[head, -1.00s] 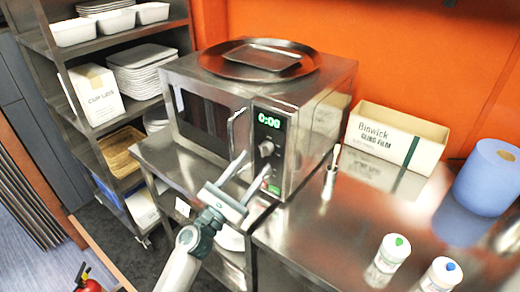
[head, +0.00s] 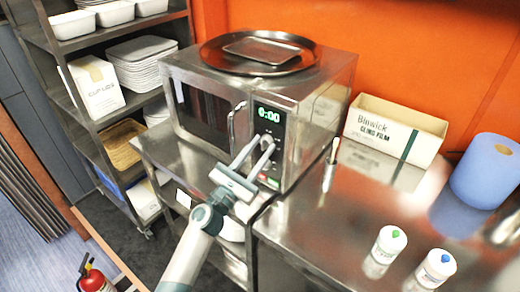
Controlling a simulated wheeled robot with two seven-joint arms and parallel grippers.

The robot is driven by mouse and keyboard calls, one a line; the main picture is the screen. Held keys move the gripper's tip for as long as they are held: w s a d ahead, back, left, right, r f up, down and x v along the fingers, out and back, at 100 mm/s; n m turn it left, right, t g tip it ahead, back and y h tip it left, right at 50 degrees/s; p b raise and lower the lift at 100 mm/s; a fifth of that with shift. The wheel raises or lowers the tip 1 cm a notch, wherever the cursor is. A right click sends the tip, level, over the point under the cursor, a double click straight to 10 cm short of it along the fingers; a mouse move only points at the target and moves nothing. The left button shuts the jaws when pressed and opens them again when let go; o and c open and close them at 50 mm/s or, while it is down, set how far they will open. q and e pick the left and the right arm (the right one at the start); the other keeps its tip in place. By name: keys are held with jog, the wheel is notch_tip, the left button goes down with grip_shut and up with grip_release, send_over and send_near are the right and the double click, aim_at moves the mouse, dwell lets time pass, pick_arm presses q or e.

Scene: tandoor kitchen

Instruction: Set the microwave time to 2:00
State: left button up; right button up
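The steel microwave (head: 215,88) stands on a steel counter, with its door shut. Its green display (head: 269,115) reads 0:00. The timer knob (head: 265,141) is below the display and is mostly hidden by my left gripper's fingers. My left gripper (head: 263,144) is at the control panel, with one fingertip on each side of the knob; the fingers look closed on it. A green-marked button (head: 272,182) shows low on the panel. My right gripper is not in view.
The microwave's door handle (head: 233,123) stands just left of my fingers. A round tray (head: 222,66) lies on top. A cling film box (head: 394,129), blue roll (head: 485,172) and two white-bodied shakers (head: 384,247) stand right. A shelf rack (head: 48,52) is left.

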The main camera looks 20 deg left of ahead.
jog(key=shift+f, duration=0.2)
